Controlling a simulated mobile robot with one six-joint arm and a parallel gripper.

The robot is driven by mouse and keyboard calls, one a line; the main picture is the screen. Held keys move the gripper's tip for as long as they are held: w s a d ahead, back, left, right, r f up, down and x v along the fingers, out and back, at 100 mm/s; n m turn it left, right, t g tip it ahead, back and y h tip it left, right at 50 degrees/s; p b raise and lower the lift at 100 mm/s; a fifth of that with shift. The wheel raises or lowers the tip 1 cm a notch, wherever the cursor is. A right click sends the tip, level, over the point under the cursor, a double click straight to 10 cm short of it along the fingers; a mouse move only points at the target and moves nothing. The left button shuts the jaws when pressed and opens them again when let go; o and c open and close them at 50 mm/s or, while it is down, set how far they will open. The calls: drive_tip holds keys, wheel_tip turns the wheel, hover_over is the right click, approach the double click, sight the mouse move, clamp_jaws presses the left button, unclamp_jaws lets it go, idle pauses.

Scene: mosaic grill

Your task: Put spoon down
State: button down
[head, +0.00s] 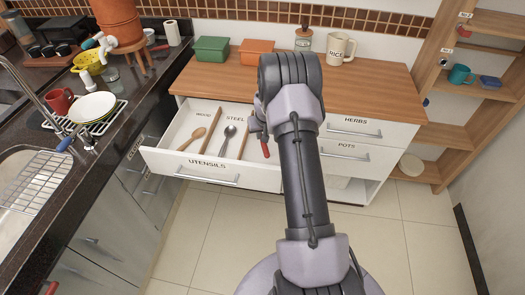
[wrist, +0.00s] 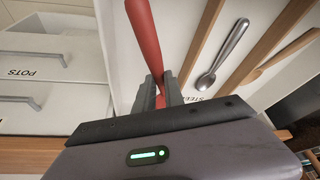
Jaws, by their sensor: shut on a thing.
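My gripper (wrist: 160,88) is shut on a red spoon (wrist: 146,35), whose far end is cut off at the top edge of the wrist view. In the head view my arm hides most of the gripper, and a bit of the red spoon (head: 265,150) shows beside it. The open utensils drawer (head: 163,160) has wooden dividers. A wooden spoon (head: 192,139) lies in the section marked WOOD. A steel spoon (head: 227,138) lies in the section marked STEEL. The red spoon is over the section right of STEEL; whether it touches the drawer floor I cannot tell.
The herbs drawer (head: 351,130) and pots drawer (head: 344,150) are shut. A green box (head: 210,50), an orange box (head: 257,48) and a rice jug (head: 341,48) stand on the wooden counter (head: 380,85). The dark sink counter is at left. The tiled floor is clear.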

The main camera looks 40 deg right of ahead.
sight(261, 154)
wheel_tip(261, 154, down, 10)
drive_tip(key=b, duration=0.3)
drive_tip(key=shift+b, duration=0.35)
drive_tip(key=shift+r, duration=0.15)
drive_tip(key=c, duration=1.9)
unclamp_jaws()
drive_tip(key=shift+f, duration=0.25)
drive_tip(key=o, duration=0.5)
drive_tip(key=shift+r, duration=0.1)
drive_tip(key=shift+c, duration=0.2)
